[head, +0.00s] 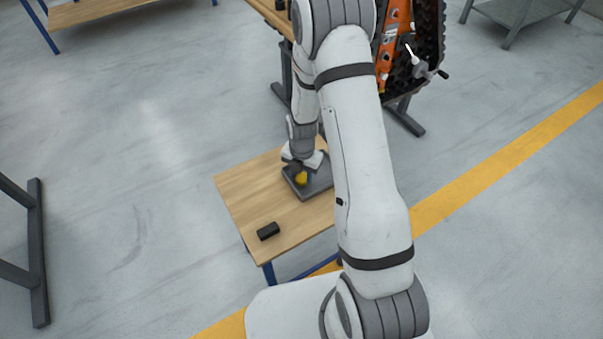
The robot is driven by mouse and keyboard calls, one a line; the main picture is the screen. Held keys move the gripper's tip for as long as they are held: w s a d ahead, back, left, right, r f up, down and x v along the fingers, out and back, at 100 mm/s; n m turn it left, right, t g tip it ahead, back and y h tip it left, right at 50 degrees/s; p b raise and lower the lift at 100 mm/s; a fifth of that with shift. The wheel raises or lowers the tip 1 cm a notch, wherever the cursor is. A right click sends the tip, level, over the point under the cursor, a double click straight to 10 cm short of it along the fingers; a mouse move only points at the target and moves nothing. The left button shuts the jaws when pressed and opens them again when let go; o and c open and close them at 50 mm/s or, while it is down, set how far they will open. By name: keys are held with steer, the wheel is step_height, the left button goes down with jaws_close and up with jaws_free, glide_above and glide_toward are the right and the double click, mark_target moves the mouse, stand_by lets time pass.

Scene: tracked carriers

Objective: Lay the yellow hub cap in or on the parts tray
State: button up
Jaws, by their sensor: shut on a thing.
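The yellow hub cap (301,179) shows small at the end of my arm, at the left part of the grey parts tray (317,188). My gripper (302,170) is shut on the hub cap, low over the tray. I cannot tell whether the hub cap touches the tray floor. The tray lies on a small wooden table (237,189). My arm hides the right part of the tray and of the table.
A small black block (268,231) lies near the table's front edge. An orange tracked carrier (392,45) with black tracks stands behind on the right. Dark metal legs (37,250) stand at the left. The table's left part is bare.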

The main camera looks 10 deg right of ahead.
steer(key=shift+f, duration=0.1)
steer(key=o, duration=1.1)
steer(key=shift+o, duration=0.2)
step_height(320, 180, up, 11)
step_height(320, 180, up, 8)
steer(key=m, duration=0.6)
glide_above(302, 177)
steer(key=s, duration=0.3)
steer(key=s+r+m+t, duration=0.1)
steer(key=s+r+m, duration=0.6)
steer(key=m, duration=0.4)
steer(key=s+d+r+m+t, duration=0.1)
steer(key=s+r+m, duration=0.5)
steer(key=s+m, duration=0.4)
steer(key=shift+s+d+r+m+p, duration=0.2)
steer(key=shift+r+m+p, duration=0.15)
steer(key=shift+m, duration=0.35)
